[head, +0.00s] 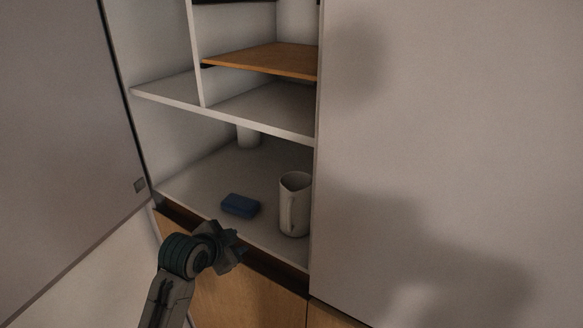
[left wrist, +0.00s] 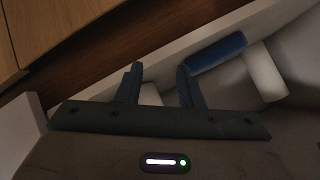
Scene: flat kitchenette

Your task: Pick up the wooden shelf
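The wooden shelf (head: 265,61) is a flat brown board lying level in the upper right compartment of the open white cabinet in the head view. Its right end is cut off by the closed panel. My left gripper (head: 238,246) is low in front of the cabinet, below and apart from the shelf, near the blue sponge. In the left wrist view its two fingers (left wrist: 159,82) stand apart with nothing held between them. The wooden shelf cannot be made out in the left wrist view. My right gripper is in neither view.
A blue sponge (head: 240,205) and a white mug (head: 294,205) stand on the lower cabinet floor, with a white cylinder (head: 248,136) behind. A white divider board (head: 225,112) lies above them. An open door (head: 60,130) bounds the left, a closed panel (head: 450,120) the right.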

